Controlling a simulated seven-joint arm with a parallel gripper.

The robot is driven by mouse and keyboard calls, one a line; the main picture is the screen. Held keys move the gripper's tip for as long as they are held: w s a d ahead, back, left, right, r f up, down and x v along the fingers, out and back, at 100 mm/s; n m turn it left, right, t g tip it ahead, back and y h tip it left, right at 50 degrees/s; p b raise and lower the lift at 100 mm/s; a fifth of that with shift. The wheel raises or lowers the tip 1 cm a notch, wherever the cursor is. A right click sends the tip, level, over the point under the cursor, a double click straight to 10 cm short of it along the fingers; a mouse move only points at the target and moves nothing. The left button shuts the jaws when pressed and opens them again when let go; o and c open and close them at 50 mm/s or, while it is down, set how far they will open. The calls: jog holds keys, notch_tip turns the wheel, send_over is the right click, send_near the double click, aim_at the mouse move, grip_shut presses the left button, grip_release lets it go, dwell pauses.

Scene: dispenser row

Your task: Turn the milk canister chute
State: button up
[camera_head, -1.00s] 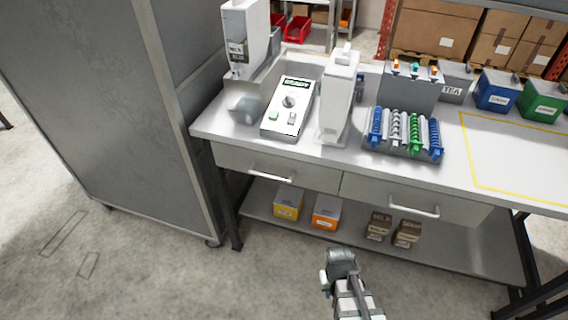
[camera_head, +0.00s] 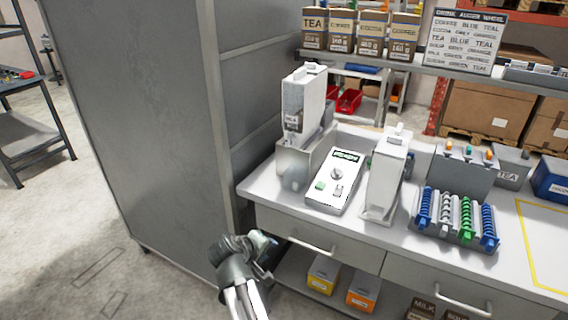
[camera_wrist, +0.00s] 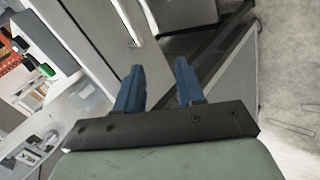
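A tall white canister (camera_head: 304,100) with a small label sits on a grey metal dispenser stand (camera_head: 297,158) at the bench's left end. The label looks like MILK in the earlier head view but is too small to read surely now. I cannot make out its chute clearly. A second white canister (camera_head: 388,172) stands farther right, its label not visible. My gripper (camera_head: 266,240) is in front of the bench's left end, below and apart from the canisters. In the wrist view my gripper (camera_wrist: 160,68) has its blue fingers apart with nothing between them.
A white control panel (camera_head: 333,180) with a knob lies between the canisters. A rack of blue, grey and green augers (camera_head: 455,218) stands right. A tall grey cabinet (camera_head: 150,120) borders the bench on the left. A sign (camera_head: 468,40) and boxes stand on the shelf above.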

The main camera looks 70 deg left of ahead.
jog(key=w+a+r+n+t+y, duration=0.1)
jog(key=a+r+n+t+y, duration=0.35)
jog(key=r, duration=0.75)
jog(key=n+t+y, duration=0.2)
jog(key=n, duration=1)
send_near(287, 143)
jog(key=d+v, duration=0.1)
jog(key=v, duration=0.4)
jog(key=w+a+n, duration=0.1)
jog(key=w+a, duration=0.2)
jog(key=w+a+n, duration=0.2)
jog(key=w+a, duration=0.1)
jog(key=w+a+n, duration=0.1)
jog(key=w+a, duration=0.2)
jog(key=a, duration=0.1)
jog(key=shift+w+a+r+n+g, duration=0.15)
jog(key=shift+w+r+n+g, duration=0.1)
jog(key=shift+r+n, duration=0.1)
jog(key=shift+c, duration=0.2)
grip_shut()
